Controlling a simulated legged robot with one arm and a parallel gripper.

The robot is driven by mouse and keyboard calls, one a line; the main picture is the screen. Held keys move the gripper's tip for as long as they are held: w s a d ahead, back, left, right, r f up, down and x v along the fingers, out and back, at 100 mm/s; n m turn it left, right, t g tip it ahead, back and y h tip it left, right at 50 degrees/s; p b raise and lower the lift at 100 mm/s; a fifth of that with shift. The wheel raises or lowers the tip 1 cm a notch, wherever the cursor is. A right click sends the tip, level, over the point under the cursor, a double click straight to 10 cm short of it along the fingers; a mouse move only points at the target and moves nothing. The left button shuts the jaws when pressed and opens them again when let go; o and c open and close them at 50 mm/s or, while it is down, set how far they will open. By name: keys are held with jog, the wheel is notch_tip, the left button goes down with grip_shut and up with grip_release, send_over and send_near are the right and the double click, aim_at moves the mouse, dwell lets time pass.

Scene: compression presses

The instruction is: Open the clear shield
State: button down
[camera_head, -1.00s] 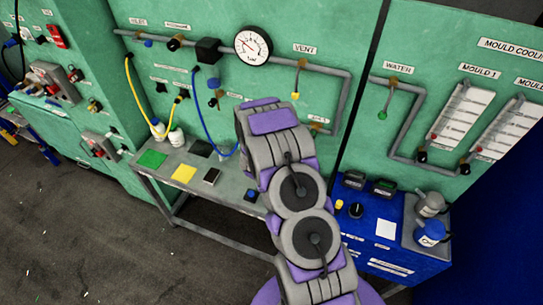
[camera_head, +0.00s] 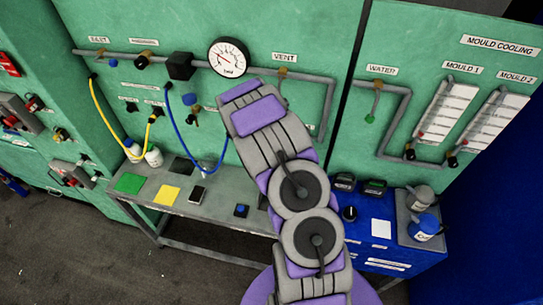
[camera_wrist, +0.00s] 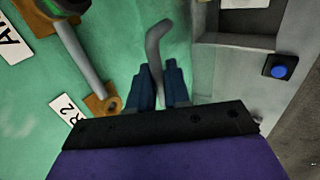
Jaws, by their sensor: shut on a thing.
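In the wrist view my gripper (camera_wrist: 163,72) has its two dark blue fingers closed around a thin grey bent rod (camera_wrist: 156,45), like a hooked handle, which sticks out beyond the fingertips. In the head view my arm covers the gripper and whatever it holds. I cannot make out a clear shield in either view, nor what the grey rod belongs to.
The green panel (camera_head: 300,30) carries a gauge (camera_head: 229,57), pipes and valves. A grey bench (camera_head: 218,208) below holds coloured pads and a blue button (camera_head: 241,210), which also shows in the wrist view (camera_wrist: 280,70). A blue cabinet (camera_head: 400,255) stands right.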

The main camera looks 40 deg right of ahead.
jog(key=c, duration=1.3)
grip_release()
jog(key=shift+c, duration=0.2)
jog(key=shift+a+r, duration=0.1)
jog(key=b+v, duration=0.3)
jog(key=v, duration=1.4)
jog(key=shift+s, duration=0.1)
jog(key=shift+a, duration=0.1)
